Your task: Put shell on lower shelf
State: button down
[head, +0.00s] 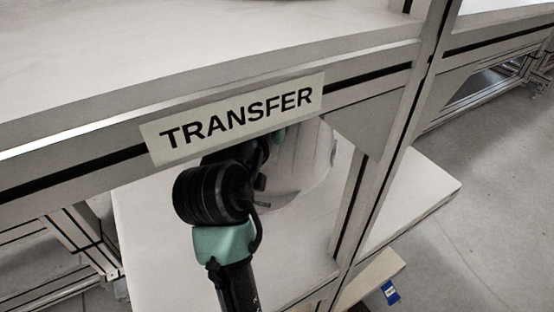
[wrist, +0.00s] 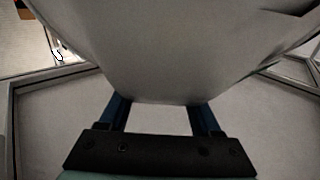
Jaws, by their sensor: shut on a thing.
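The shell (wrist: 190,55) is a smooth light-grey curved piece. It fills the upper middle of the wrist view, with its lower edge between my two blue fingers. My gripper (wrist: 160,108) is shut on it. In the head view the shell (head: 305,165) shows below the TRANSFER sign, over the lower shelf (head: 290,255). The sign and my arm hide part of it and most of my gripper. The lower shelf is a pale flat board under the upper table. I cannot tell whether the shell touches the shelf.
The TRANSFER sign (head: 240,117) hangs on the front rail of the upper table (head: 200,50), close above my arm. An upright post (head: 375,185) stands right of the shell. The shelf surface in view around the shell looks clear.

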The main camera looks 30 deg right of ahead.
aim_at(255, 199)
notch_tip(255, 199, down, 10)
jog(key=b, duration=0.5)
jog(key=shift+r, duration=0.2)
jog(key=shift+f, duration=0.2)
jog(key=shift+c, duration=0.4)
grip_release()
jog(key=shift+r, duration=0.15)
jog(key=shift+s+a, duration=0.15)
jog(key=shift+a, duration=0.05)
jog(key=p+v, duration=0.2)
jog(key=v, duration=0.9)
jog(key=shift+s+a, duration=0.2)
jog(key=shift+s, duration=0.05)
